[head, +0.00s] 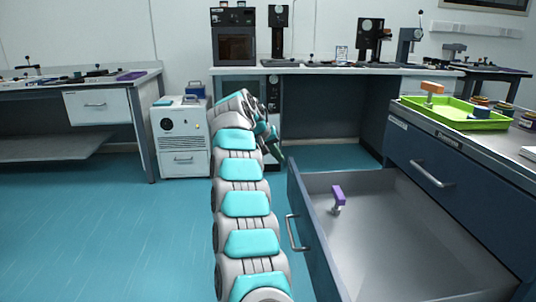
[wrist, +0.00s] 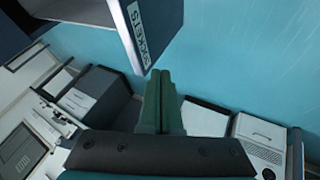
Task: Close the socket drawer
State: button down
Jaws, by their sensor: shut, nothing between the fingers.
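The socket drawer (head: 330,262) is pulled far out of the dark blue cabinet at the right in the head view. Its front has a metal bar handle (head: 293,232), and a purple-handled tool (head: 338,197) lies inside. In the wrist view the drawer front (wrist: 165,22) shows at the top with a label reading "SOCKETS". My gripper (head: 281,157) is shut and empty near the far top corner of the drawer front. Its green fingers (wrist: 160,76) point toward that corner in the wrist view; I cannot tell whether they touch it.
The cabinet has another drawer (head: 430,165), shut, with a bar handle. A green tray (head: 455,121) holding an orange-handled tool stands on top. A white wheeled unit (head: 180,135) and a left bench (head: 75,84) stand behind.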

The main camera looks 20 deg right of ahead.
jog(key=shift+s+d, duration=0.2)
jog(key=shift+d, duration=0.45)
